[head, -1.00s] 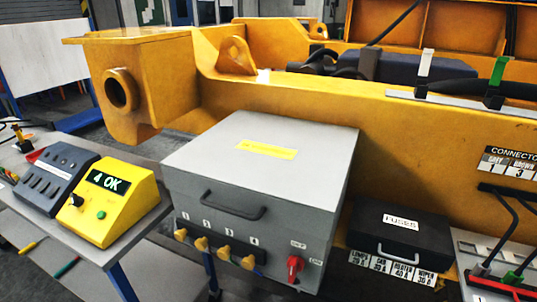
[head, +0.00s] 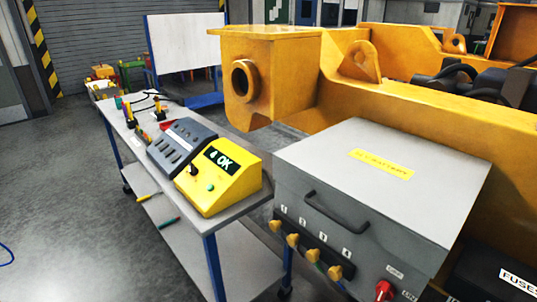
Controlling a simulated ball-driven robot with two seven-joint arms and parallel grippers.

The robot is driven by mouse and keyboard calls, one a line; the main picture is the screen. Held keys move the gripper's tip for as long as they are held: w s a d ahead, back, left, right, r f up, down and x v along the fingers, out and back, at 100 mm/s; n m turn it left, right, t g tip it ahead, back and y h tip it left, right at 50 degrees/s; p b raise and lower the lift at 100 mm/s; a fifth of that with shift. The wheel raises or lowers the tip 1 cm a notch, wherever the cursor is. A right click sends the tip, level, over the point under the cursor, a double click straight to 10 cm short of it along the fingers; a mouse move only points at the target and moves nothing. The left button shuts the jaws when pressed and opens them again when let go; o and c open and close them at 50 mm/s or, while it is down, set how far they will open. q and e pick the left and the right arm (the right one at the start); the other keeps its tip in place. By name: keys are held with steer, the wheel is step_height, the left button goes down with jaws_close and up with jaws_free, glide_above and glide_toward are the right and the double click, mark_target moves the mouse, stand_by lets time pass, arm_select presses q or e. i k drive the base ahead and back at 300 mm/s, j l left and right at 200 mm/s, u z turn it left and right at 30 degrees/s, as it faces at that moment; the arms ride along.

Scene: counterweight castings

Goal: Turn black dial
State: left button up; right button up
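The black dial (head: 194,169) is a small knob on the sloped front of a yellow tester box (head: 238,187). The box has a dark display (head: 221,160) reading "4 OK" and a green button (head: 210,187) to the right of and below the dial. It stands on the near end of a grey cart (head: 226,213). The dial's pointer direction is too small to tell. Neither of my grippers is in the head view.
A dark grey unit with slots (head: 175,143) sits directly left of the tester. A grey battery box (head: 385,185) with yellow knobs and a red switch (head: 384,289) stands to the right. A large yellow casting (head: 290,70) is behind. Open floor (head: 80,200) lies left of the cart.

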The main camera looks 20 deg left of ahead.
mark_target(193, 170)
steer(key=u, duration=1.2)
steer(key=i+j+z, duration=0.15)
steer(key=i+j, duration=0.25)
steer(key=i, duration=0.2)
steer(key=i+j+z, duration=0.15)
steer(key=i+j, duration=0.35)
steer(key=i+l, duration=0.05)
